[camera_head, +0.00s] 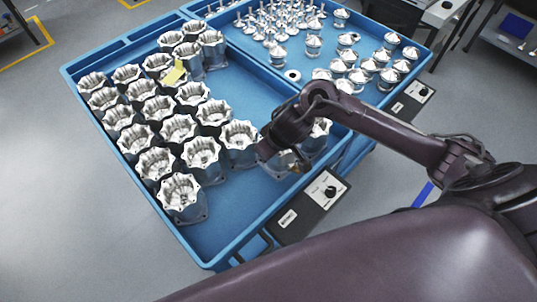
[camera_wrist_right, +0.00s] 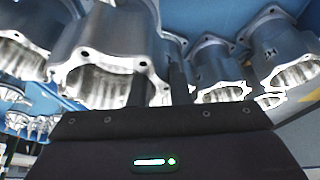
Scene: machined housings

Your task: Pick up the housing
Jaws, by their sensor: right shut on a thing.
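Silvery machined housings with scalloped rims stand in the left part of a blue tray (camera_head: 232,212). My right gripper (camera_head: 277,160) is at the right side of the group. It is shut on a housing (camera_head: 285,164), which the gripper and wrist partly cover in the head view. In the right wrist view this housing (camera_wrist_right: 108,45) is large, left of centre, with a dark finger (camera_wrist_right: 179,82) against its side. I cannot tell whether it is clear of the tray floor. My left gripper is not in view.
Another housing (camera_head: 317,137) stands close behind my right wrist. A second blue tray compartment holds several small shiny parts (camera_head: 313,46). A black control box (camera_head: 309,206) is on the front rim. Bare tray floor lies in front.

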